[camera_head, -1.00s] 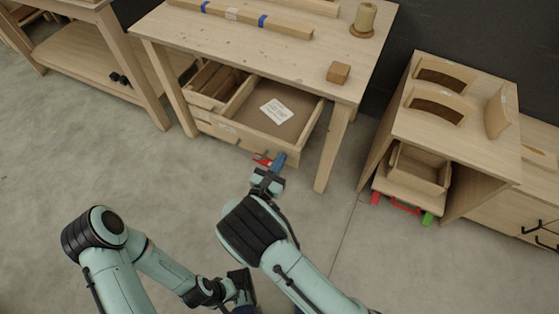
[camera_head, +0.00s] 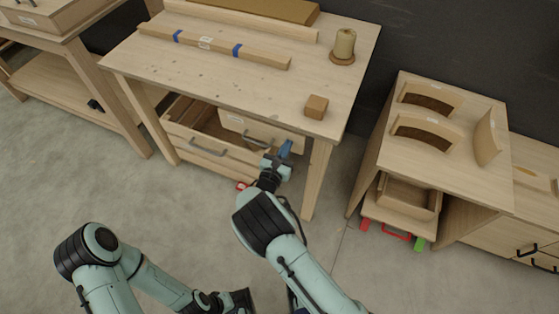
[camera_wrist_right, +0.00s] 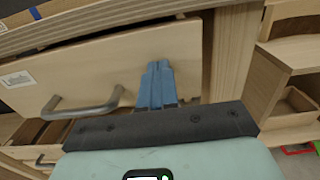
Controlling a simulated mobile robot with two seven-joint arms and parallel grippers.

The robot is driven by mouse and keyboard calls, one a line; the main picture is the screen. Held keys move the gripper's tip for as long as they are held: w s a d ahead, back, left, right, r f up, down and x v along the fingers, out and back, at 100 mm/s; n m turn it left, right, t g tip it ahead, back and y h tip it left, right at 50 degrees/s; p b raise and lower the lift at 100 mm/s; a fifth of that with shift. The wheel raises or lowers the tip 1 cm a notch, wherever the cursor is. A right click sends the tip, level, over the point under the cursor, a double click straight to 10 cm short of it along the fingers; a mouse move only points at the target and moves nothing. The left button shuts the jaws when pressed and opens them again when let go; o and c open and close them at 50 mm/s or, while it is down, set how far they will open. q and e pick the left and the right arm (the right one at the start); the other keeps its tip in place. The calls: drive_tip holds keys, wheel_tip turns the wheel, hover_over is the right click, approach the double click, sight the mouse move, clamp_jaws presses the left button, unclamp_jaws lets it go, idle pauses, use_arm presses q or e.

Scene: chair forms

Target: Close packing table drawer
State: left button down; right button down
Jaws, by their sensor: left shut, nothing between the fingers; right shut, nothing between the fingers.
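The wooden packing table (camera_head: 215,65) stands at the centre of the head view. Its upper right drawer front (camera_head: 245,128) is close under the tabletop, with a narrow dark gap above it in the right wrist view. That view also shows the drawer's grey handle (camera_wrist_right: 82,108). My right gripper (camera_head: 285,150) is shut and empty. Its blue fingers (camera_wrist_right: 157,85) are at the drawer front, right of the handle; contact is not certain. My left gripper (camera_head: 238,301) is low in the head view, away from the table, its fingertips not visible.
A lower drawer (camera_head: 207,153) with its own handle shows an open interior behind its front. A wooden block (camera_head: 316,106), a spool (camera_head: 344,46) and a long beam (camera_head: 220,46) lie on the tabletop.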

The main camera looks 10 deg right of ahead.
sight(292, 138)
drive_tip(key=x, duration=0.3)
drive_tip(key=shift+w+d, duration=0.2)
drive_tip(key=shift+w, duration=0.05)
use_arm(q)
drive_tip(key=shift+f, duration=0.25)
use_arm(e)
drive_tip(key=shift+d+r, duration=0.1)
drive_tip(key=shift+r, duration=0.05)
drive_tip(key=shift+w+d+r, duration=0.1)
